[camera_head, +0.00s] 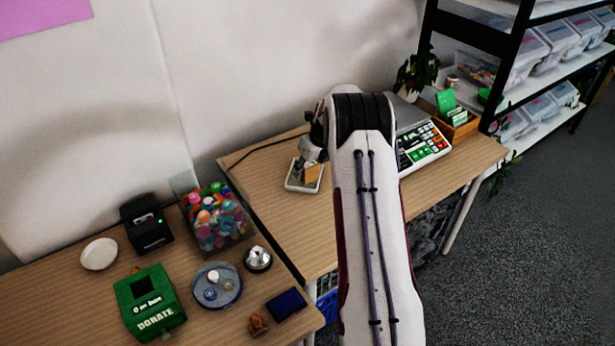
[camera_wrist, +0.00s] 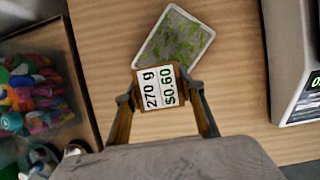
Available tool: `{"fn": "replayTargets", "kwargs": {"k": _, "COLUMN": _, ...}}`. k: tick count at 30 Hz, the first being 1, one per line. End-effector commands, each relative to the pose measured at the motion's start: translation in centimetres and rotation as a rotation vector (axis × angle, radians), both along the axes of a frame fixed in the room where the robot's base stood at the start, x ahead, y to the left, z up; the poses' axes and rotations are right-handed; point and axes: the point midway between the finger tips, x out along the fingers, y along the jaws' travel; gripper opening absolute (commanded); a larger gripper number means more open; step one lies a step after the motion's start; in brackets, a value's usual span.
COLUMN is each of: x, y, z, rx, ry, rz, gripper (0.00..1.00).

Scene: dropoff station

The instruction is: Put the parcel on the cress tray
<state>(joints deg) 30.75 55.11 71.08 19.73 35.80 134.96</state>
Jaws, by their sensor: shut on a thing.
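The parcel (camera_wrist: 160,88) is a small brown block with a white label reading "270 g $0.60". My gripper (camera_wrist: 162,98) is shut on it, one finger at each side. The cress tray (camera_wrist: 174,40) is a pale, shallow rectangular tray with green sprouts, lying turned on the wooden table. In the wrist view the parcel overlaps the tray's near edge. In the head view the parcel (camera_head: 311,174) shows against the tray (camera_head: 301,189), below my gripper (camera_head: 310,163). I cannot tell whether the parcel touches the tray. My arm hides part of the table.
A scale with a keypad (camera_head: 424,146) stands right of the tray. A clear bin of colourful caps (camera_head: 217,215) stands to the left, near a green donation box (camera_head: 149,302), a bell (camera_head: 258,259) and a black device (camera_head: 146,223). The wood around the tray is clear.

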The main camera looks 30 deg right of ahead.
Motion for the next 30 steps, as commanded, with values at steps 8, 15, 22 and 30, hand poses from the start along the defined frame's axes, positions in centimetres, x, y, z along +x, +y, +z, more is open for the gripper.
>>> {"fn": "replayTargets", "kwargs": {"k": 8, "x": 0.0, "y": 0.0, "z": -2.7, "rx": 0.002, "ry": 0.001, "rz": -0.001, "gripper": 0.1}}
{"fn": "replayTargets", "kwargs": {"k": 15, "x": 0.0, "y": 0.0, "z": -3.5, "rx": 0.0, "ry": -0.001, "rz": 0.0, "gripper": 0.1}}
{"fn": "replayTargets", "kwargs": {"k": 22, "x": 0.0, "y": 0.0, "z": -3.5, "rx": 0.0, "ry": -0.001, "rz": 0.0, "gripper": 0.1}}
{"fn": "replayTargets", "kwargs": {"k": 30, "x": 0.0, "y": 0.0, "z": -4.0, "rx": 0.0, "ry": -0.001, "rz": 0.0, "gripper": 0.1}}
